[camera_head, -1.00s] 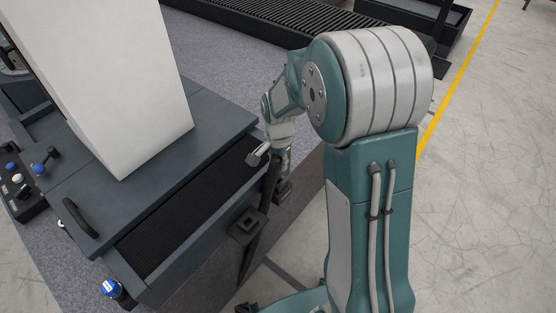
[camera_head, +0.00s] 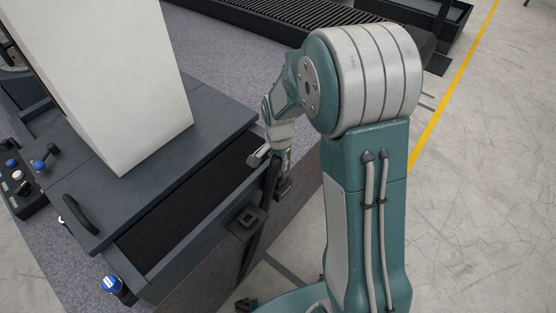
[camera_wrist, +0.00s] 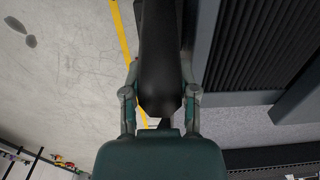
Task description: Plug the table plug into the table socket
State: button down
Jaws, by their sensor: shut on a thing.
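My gripper (camera_head: 279,160) is at the table's right edge in the head view, with my arm partly in front of it. In the wrist view, its two fingers (camera_wrist: 160,80) are shut on a long black rounded piece, which looks like the table plug (camera_wrist: 160,58). Its far end runs out of the top of that view. A dark square fitting with a recess, which looks like the table socket (camera_head: 246,221), sits on the table's side, below and left of my gripper. The plug appears apart from it; its tip cannot be made out.
The dark machine table (camera_head: 190,246) has a ribbed black bed (camera_head: 185,208) and a white column (camera_head: 112,85). A blue-topped knob (camera_head: 113,284) is at its front corner. A control panel (camera_head: 18,182) lies at far left. Open concrete floor (camera_head: 480,190) is at right.

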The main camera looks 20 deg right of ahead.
jog(key=shift+f, duration=0.65)
jog(key=shift+c, duration=1.5)
grip_release()
jog(key=shift+r, duration=2.55)
